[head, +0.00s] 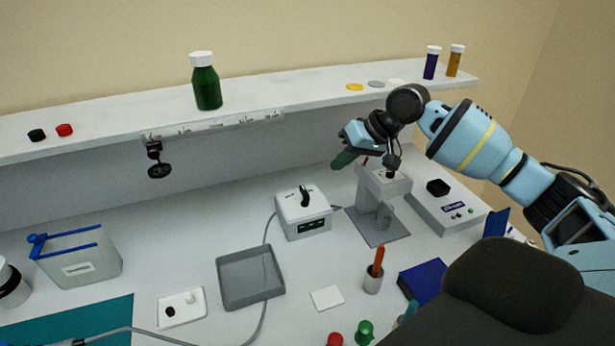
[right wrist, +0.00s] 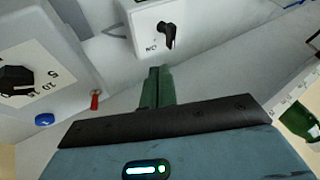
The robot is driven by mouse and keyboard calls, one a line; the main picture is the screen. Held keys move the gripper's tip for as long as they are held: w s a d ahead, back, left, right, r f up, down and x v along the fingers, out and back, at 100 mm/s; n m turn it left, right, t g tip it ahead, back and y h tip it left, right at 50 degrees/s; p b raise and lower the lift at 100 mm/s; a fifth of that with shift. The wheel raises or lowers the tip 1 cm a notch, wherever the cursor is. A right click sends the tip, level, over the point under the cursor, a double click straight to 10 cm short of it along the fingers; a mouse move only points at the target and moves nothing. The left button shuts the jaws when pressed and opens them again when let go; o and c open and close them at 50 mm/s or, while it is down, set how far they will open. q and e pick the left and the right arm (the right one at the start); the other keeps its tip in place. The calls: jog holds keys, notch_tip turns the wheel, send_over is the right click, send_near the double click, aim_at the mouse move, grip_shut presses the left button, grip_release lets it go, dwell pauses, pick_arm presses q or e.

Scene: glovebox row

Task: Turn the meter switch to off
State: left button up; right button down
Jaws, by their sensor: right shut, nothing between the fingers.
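My left gripper is not in view.
A grey tray (head: 250,278) and an orange-handled tool in a cup (head: 373,282) lie in front. The shelf (head: 290,103) runs above, holding a green bottle (head: 207,88).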

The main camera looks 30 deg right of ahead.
aim_at(305, 193)
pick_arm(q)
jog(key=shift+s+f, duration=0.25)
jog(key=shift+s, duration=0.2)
pick_arm(e)
jog(key=x, duration=0.9)
jog(key=shift+w+a+f, duration=0.1)
jog(key=shift+a+f, duration=0.1)
jog(key=shift+f, duration=0.15)
